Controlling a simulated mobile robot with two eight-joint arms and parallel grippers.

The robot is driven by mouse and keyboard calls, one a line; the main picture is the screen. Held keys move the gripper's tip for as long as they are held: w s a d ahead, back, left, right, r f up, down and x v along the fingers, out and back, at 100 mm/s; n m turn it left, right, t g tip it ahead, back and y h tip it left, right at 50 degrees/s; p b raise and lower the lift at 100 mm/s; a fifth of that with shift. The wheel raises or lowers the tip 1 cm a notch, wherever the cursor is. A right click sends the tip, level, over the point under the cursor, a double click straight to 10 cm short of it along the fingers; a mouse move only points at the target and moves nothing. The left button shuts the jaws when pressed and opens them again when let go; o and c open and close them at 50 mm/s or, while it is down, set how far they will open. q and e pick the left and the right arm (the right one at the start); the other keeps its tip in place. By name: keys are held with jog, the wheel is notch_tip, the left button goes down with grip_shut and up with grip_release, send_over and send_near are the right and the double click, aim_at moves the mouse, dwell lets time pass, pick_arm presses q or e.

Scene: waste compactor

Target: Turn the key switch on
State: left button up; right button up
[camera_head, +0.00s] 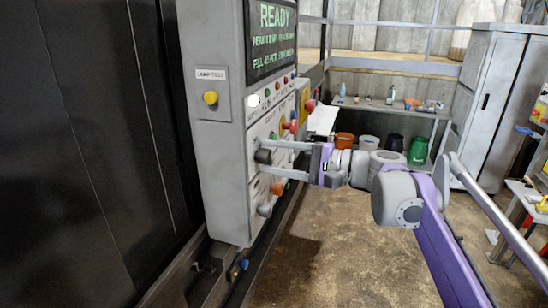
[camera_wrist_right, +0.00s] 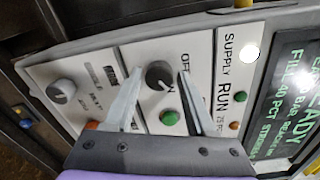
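A dark round switch (camera_wrist_right: 158,75) with a partly covered label reading "OF…" above it is on the control panel; I take it for the key switch. It also shows as a dark knob (camera_head: 263,156) in the head view. My right gripper (camera_head: 264,157) reaches the panel from the right, its fingers apart. In the right wrist view the gripper (camera_wrist_right: 161,76) has one finger on each side of the switch, with visible gaps; contact cannot be told. My left gripper is not in view.
The display (camera_head: 271,38) reads "READY". A grey knob (camera_wrist_right: 63,90) and a green button (camera_wrist_right: 169,117) are near the switch. Red knobs (camera_head: 291,126) and a yellow button (camera_head: 210,97) are also on the cabinet. The floor (camera_head: 325,255) below my right arm is clear.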

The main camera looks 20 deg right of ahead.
jog(key=shift+o, duration=0.8)
jog(key=v, duration=1)
jog(key=shift+s+d+b, duration=0.25)
jog(key=shift+d+b, duration=0.05)
jog(key=shift+b, duration=0.1)
